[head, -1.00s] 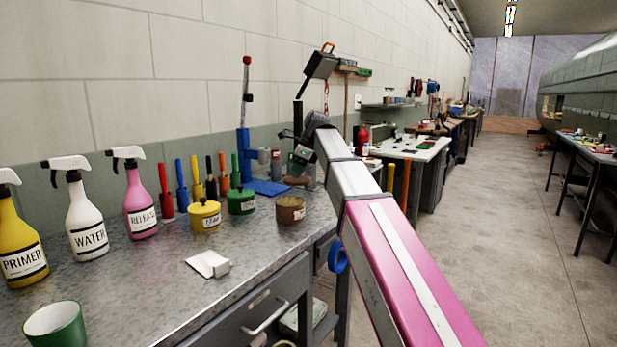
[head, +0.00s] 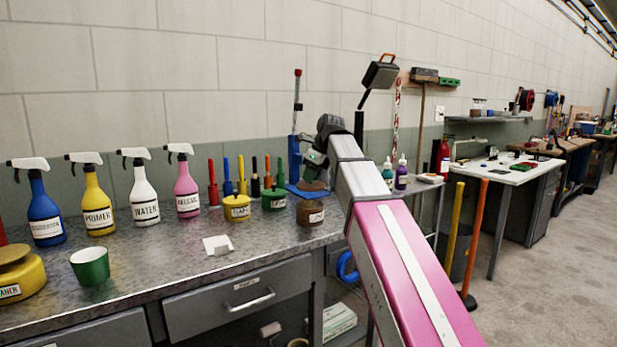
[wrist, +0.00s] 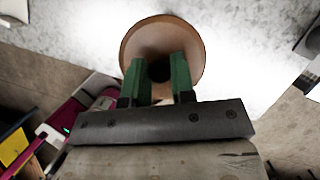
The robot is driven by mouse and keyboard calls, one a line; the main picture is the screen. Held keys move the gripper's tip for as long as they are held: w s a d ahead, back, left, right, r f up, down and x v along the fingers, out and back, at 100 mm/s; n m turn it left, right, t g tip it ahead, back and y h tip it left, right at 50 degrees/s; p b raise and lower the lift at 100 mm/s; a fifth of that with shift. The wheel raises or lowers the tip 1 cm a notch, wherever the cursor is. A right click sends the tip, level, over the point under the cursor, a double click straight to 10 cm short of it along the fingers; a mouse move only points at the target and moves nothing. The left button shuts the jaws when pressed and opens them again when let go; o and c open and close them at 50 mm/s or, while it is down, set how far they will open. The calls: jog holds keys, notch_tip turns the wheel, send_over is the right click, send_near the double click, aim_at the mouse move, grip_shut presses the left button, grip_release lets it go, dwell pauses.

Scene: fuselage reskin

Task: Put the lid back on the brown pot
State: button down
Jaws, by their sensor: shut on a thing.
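The brown pot (head: 310,213) stands upright on the metal bench, near its right end. The brown lid (head: 313,186) is a round disc a little above and behind the pot in the head view, apart from it. My gripper (head: 314,168) is over the lid, partly hidden by my own arm. In the wrist view, the green fingers of my gripper (wrist: 158,68) are shut on the dark knob of the lid (wrist: 137,45). The pot cannot be made out in the wrist view, where the lid covers much of the middle.
A yellow pot (head: 237,208) and a green pot (head: 273,199) stand left of the brown pot. A blue stand (head: 296,160) and several coloured handles are behind. Spray bottles (head: 145,197), a green cup (head: 90,267) and a white block (head: 217,245) are farther left. The front bench surface is mostly clear.

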jog(key=shift+s+a+f, duration=0.1)
jog(key=shift+a+f, duration=0.05)
jog(key=shift+f, duration=3.05)
jog(key=shift+f, duration=0.15)
jog(key=shift+c, duration=2)
grip_release()
jog(key=shift+r, duration=3.55)
